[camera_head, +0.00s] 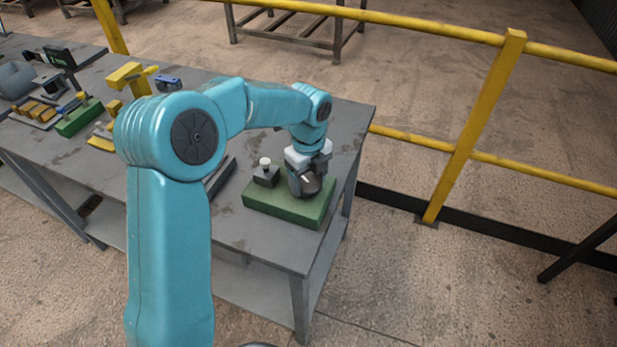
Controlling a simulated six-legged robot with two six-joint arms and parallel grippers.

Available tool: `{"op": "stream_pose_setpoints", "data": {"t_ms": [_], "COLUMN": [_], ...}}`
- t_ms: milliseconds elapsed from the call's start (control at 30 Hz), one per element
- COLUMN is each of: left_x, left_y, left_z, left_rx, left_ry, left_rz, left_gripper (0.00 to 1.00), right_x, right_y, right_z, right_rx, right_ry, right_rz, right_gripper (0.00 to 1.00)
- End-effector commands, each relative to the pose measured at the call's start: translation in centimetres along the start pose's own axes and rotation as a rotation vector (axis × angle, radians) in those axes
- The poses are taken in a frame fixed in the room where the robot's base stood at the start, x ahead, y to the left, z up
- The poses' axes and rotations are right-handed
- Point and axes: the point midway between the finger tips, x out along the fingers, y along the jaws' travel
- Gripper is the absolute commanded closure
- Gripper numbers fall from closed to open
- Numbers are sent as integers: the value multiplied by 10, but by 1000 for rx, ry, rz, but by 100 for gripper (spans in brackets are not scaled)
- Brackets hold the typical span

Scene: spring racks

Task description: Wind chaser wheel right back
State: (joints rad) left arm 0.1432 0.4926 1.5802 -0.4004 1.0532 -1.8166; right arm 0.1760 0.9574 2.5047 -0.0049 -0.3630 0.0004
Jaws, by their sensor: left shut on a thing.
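A green block (265,205) lies on the near right end of the grey workbench. A small dark block with a pale round knob (265,165) stands on its left part. My left gripper (307,178) reaches down over the right part of the green block. It is shut on a dark rounded part, which I take to be the chaser wheel (309,184). The gripper and wrist hide most of that part, so its full shape and any turn of it cannot be made out. My right gripper is not in view.
The grey workbench (350,120) has bare room behind the green block. A yellow clamp-like device (130,75), a second green block (80,118) and a tray of yellow pieces (38,110) stand to the left. A yellow railing (475,125) runs behind and right.

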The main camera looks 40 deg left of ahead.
Motion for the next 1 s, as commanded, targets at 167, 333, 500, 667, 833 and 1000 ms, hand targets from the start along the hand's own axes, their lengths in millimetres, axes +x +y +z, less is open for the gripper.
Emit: {"op": "stream_pose_setpoints", "data": {"t_ms": [167, 333, 500, 667, 833, 1000], "left_x": [0, 0, 0, 0, 0, 0], "left_y": [0, 0, 0, 0, 0, 0], "left_z": [1, 1, 1, 1, 1, 1], "left_rx": [-112, -262, -425, -577, -738, -900], "left_ry": [-2, -2, -3, -3, -3, -3], "left_rz": [0, 0, -1, -1, -2, -2], "left_gripper": [62, 62, 62, 62, 62, 62], "right_x": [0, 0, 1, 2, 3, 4], "right_y": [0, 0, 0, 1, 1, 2], "right_z": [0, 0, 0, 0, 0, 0], "right_rx": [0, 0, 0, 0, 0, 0], "right_ry": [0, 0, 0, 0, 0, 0], "right_rz": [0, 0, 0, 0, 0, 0], "right_gripper": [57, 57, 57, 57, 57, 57]}}
